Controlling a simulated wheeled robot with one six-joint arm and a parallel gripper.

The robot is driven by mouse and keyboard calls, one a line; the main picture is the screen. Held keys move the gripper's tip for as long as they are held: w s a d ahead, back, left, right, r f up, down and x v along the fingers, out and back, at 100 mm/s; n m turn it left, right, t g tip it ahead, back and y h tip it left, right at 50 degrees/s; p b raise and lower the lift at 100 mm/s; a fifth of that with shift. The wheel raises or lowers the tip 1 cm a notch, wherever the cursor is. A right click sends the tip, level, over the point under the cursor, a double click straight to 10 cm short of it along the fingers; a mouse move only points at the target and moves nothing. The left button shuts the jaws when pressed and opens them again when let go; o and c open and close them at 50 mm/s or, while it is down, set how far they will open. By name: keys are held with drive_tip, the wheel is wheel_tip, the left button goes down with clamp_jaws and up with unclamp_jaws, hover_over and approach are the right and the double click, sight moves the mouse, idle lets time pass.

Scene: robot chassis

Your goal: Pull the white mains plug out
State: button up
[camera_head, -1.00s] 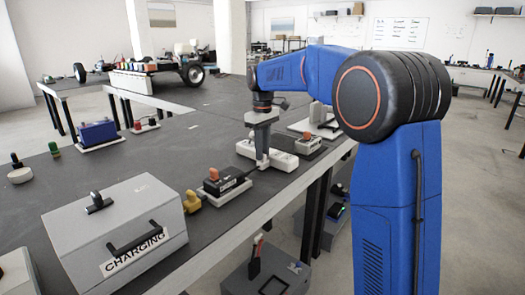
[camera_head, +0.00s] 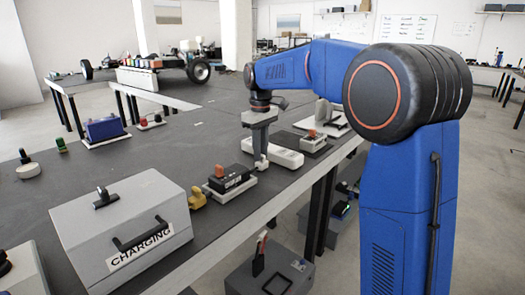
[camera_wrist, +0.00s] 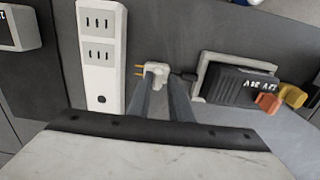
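The white mains plug (camera_wrist: 157,71) is in the wrist view, between the fingertips of my gripper (camera_wrist: 160,82). My gripper is shut on it. Its two brass prongs point left and show bare, with a small gap between them and the white socket strip (camera_wrist: 101,58). A dark cord stub shows on the plug's right side. In the head view my gripper (camera_head: 261,163) is low over the bench, at the near side of the socket strip (camera_head: 283,153). The plug is mostly hidden by the fingers there.
A black charger (camera_wrist: 245,86) with orange and yellow connectors sits in a pale holder right of the plug. A grey charging box (camera_head: 120,225) stands at the near left. The bench edge runs close by my gripper. A small dark-based device (camera_head: 314,142) is beyond the strip.

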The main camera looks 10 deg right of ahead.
idle(0.3)
wheel_tip(320, 180, up, 17)
drive_tip(key=shift+r, duration=0.2)
idle(0.4)
drive_tip(key=shift+s, duration=0.1)
drive_tip(key=s+d+f+m+t, duration=0.1)
drive_tip(key=s+d+f+m, duration=0.15)
drive_tip(key=s, duration=0.75)
drive_tip(key=s+d+f+m+t, duration=0.1)
drive_tip(key=s+d+f, duration=0.3)
drive_tip(key=s, duration=0.6)
drive_tip(key=s+d+f+m+t, duration=0.1)
drive_tip(key=s+f+m, duration=0.1)
drive_tip(key=s+f, duration=0.8)
drive_tip(key=s+d+f+m+t, duration=0.1)
drive_tip(key=s+d+f, duration=0.1)
drive_tip(key=s+f, duration=0.8)
drive_tip(key=shift+s+d+f+m+t, duration=0.25)
drive_tip(key=shift+s+d+m+t, duration=0.05)
drive_tip(key=shift+s+m+t, duration=0.1)
